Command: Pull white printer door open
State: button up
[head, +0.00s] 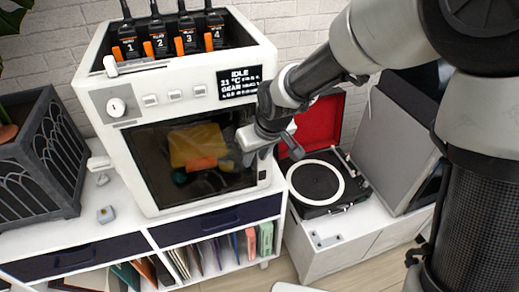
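The white printer (150,208) stands upright on a low white cabinet. Its front door (160,190) is a dark see-through panel in a white frame and looks closed. A yellow block and an orange piece show dimly behind it. My gripper (252,150) is at the upper right part of the door, close in front of the panel. It hides part of the door's right edge and any handle there. Whether the fingers touch the door, or are open or shut, I cannot tell.
The printer's control panel has a knob (117,107) and a display (239,82). A turntable (317,183) with a red lid stands right of the printer, near a grey speaker (385,150). A dark planter (40,155) stands left. Small items lie on the cabinet top (75,235).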

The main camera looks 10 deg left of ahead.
jog(key=shift+x, duration=1.05)
grip_shut()
jog(key=shift+s, duration=0.1)
